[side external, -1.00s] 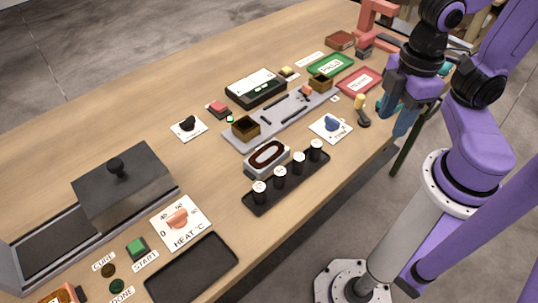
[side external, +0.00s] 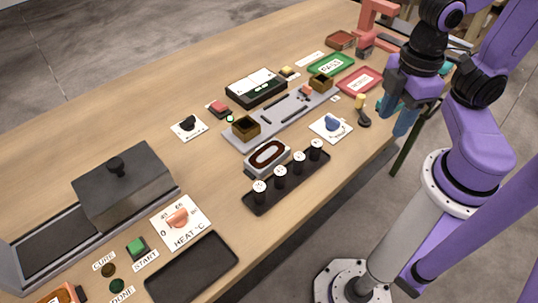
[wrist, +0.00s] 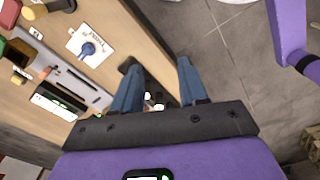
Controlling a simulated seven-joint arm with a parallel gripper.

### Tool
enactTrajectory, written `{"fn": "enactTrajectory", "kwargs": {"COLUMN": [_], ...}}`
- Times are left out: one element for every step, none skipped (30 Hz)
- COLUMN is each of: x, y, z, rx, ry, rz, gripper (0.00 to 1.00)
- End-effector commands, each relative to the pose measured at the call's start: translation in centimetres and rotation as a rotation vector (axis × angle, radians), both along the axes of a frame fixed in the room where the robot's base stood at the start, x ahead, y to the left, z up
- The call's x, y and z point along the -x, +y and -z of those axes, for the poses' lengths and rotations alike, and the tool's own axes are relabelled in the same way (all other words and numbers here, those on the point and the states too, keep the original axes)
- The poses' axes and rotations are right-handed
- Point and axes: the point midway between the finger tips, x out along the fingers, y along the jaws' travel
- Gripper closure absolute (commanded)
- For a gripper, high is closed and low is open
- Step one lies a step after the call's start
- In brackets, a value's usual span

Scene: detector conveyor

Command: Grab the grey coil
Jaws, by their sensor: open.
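A grey block with a dark brown oval ring on top (side external: 268,156) looks like the grey coil. My gripper (side external: 397,118) is over the table's right edge, well to the right of the coil. In the wrist view my gripper (wrist: 157,68) has its two blue fingers apart with nothing held between them.
A grey conveyor base (side external: 275,118) with brown square frames lies behind the coil. A blue dial card (side external: 331,127) sits between coil and gripper; it also shows in the wrist view (wrist: 88,48). A lidded grey box (side external: 125,185) stands at left. A black tray (side external: 192,268) is in front.

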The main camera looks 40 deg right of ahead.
Motion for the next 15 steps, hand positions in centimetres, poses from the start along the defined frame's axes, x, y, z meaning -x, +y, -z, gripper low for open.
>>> {"fn": "enactTrajectory", "kwargs": {"x": [0.0,0.0,0.0,0.0,0.0,0.0,0.0,0.0,0.0,0.0,0.0,0.0,-0.01,-0.05,-0.23], "y": [0.0,0.0,0.0,0.0,0.0,0.0,0.0,0.0,0.0,0.0,0.0,0.0,0.0,0.04,0.16], "z": [0.0,0.0,0.0,0.0,0.0,0.0,0.0,0.0,0.0,0.0,0.0,0.0,0.0,-0.01,-0.04], "rx": [0.0,0.0,0.0,0.0,0.0,0.0,0.0,0.0,0.0,0.0,0.0,0.0,0.0,0.0,0.0], "ry": [0.0,0.0,0.0,0.0,0.0,0.0,0.0,0.0,0.0,0.0,0.0,0.0,0.0,0.0,0.0], "rz": [0.0,0.0,0.0,0.0,0.0,0.0,0.0,0.0,0.0,0.0,0.0,0.0,0.0,-0.001,-0.005], "gripper": [0.57,0.57,0.54,0.44,0.35,0.32,0.32,0.32,0.32,0.32,0.32,0.32,0.32,0.32,0.32]}}
